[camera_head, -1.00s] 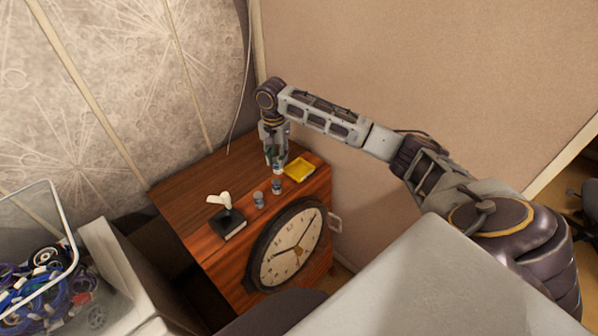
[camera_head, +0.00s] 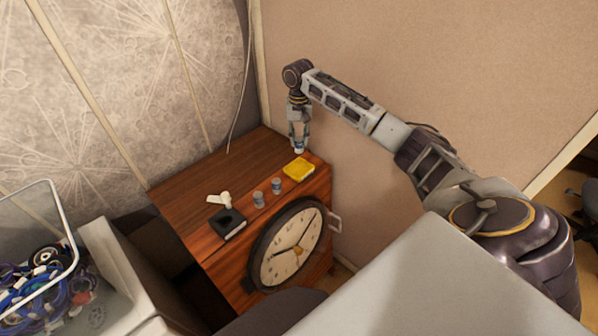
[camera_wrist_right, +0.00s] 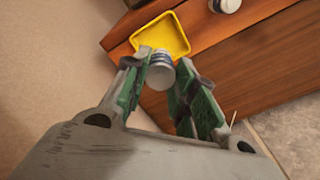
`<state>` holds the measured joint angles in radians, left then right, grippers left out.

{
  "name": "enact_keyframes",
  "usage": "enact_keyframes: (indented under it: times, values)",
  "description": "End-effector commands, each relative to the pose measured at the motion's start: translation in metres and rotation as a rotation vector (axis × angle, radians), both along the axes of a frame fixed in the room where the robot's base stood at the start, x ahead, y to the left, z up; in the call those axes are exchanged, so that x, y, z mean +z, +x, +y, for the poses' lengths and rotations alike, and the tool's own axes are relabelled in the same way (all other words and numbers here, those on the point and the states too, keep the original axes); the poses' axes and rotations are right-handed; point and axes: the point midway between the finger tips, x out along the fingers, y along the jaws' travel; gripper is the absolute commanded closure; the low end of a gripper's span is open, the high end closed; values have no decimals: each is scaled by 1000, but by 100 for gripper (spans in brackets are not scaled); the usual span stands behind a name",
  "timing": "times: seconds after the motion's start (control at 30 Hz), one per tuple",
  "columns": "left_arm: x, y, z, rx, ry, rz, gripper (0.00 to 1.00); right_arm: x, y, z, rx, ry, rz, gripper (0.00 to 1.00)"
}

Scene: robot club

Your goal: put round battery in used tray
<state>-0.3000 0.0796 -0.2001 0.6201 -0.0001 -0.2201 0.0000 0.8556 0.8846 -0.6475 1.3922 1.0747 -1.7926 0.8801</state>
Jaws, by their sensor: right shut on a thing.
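My right gripper (camera_head: 299,142) is shut on a small round battery (camera_wrist_right: 160,72), a silvery cylinder gripped between the green-padded fingers. In the head view the battery (camera_head: 299,150) shows just below the fingertips, above the far edge of the yellow tray (camera_head: 298,170). The tray looks empty and lies near the cabinet top's right edge. In the right wrist view the tray (camera_wrist_right: 172,24) lies beyond the battery, which overlaps its near rim. Two similar small cylinders (camera_head: 258,199) (camera_head: 277,186) stand upright to the left of the tray. My left gripper is out of view.
The wooden cabinet (camera_head: 205,178) carries a black block (camera_head: 228,224) with a white propeller-like piece (camera_head: 221,200) above it. A round clock (camera_head: 286,246) is on the cabinet's front. The wall (camera_head: 400,70) rises close behind my arm. The top's back left is clear.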

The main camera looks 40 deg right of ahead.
Motion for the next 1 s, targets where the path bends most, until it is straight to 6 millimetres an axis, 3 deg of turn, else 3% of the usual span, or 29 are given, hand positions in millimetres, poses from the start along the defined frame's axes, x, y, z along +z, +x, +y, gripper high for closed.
enact_keyframes:
  times: [0.57,1.0]
  values:
    - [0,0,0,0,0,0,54,-2,0,0,39,0,0,100]
    - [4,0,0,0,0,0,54,-45,0,0,38,-1,1,100]
